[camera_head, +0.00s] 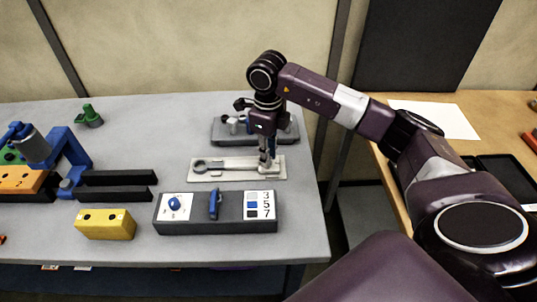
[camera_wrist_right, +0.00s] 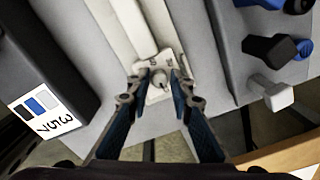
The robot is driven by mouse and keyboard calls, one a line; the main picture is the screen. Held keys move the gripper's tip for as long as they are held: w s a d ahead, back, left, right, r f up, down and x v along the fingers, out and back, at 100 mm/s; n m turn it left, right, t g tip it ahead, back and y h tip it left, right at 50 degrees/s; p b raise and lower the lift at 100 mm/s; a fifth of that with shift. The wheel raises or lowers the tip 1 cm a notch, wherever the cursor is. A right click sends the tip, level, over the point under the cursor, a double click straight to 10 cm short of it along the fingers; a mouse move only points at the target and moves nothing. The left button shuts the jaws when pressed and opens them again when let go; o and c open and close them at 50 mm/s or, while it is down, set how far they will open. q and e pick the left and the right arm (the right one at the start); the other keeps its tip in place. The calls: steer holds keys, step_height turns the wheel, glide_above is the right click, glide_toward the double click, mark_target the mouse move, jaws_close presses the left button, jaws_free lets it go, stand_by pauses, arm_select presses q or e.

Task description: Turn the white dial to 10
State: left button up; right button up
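A pale plate (camera_head: 225,170) lies on the grey table, with a long bar along it. In the right wrist view, a small round white dial (camera_wrist_right: 160,79) sits at the near end of this plate (camera_wrist_right: 143,30), with small dark marks beside it too small to read. My right gripper (camera_head: 268,166) points down over the plate's right end and hides the dial in the head view. In the wrist view my right gripper (camera_wrist_right: 160,86) is open, one fingertip on each side of the dial. I cannot tell whether they touch it. My left gripper is not in view.
A dark box (camera_head: 235,222) with blue knobs and a "3 5 7" label stands in front of the plate. A grey block with levers (camera_head: 221,138) stands behind. A yellow block (camera_head: 105,226), black bars (camera_head: 115,194) and a blue fixture (camera_head: 68,150) are left.

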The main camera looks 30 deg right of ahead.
steer(key=shift+o, duration=1.2)
steer(key=shift+r, duration=0.15)
step_height(320, 180, up, 12)
steer(key=shift+a, duration=0.1)
